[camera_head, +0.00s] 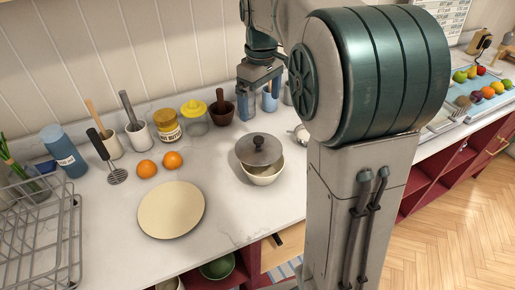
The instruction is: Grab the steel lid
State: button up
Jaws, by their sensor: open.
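The steel lid (258,150) is a grey disc with a dark round knob on top. It sits tilted on a cream bowl (265,177), with part of the bowl's inside showing at the right. My gripper (258,112) hangs above and behind the lid in the picture, pointing down. Its fingers are apart and nothing shows between them. It does not appear to touch the lid.
A cream plate (171,210) lies left of the bowl, with two oranges (147,168) behind it. A wooden mortar (222,112), yellow juicer (194,118) and jar (167,125) stand along the wall. A wire rack (40,240) is at far left. Counter around the bowl's front is clear.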

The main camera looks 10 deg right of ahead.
send_over(259, 139)
notch_tip(259, 139, down, 8)
jog(key=shift+w+d+r, duration=0.1)
jog(key=shift+d, duration=0.05)
jog(key=shift+a+f+p, duration=0.2)
jog(key=shift+f+p, duration=0.4)
jog(key=shift+f, duration=2.15)
jog(key=c, duration=2.1)
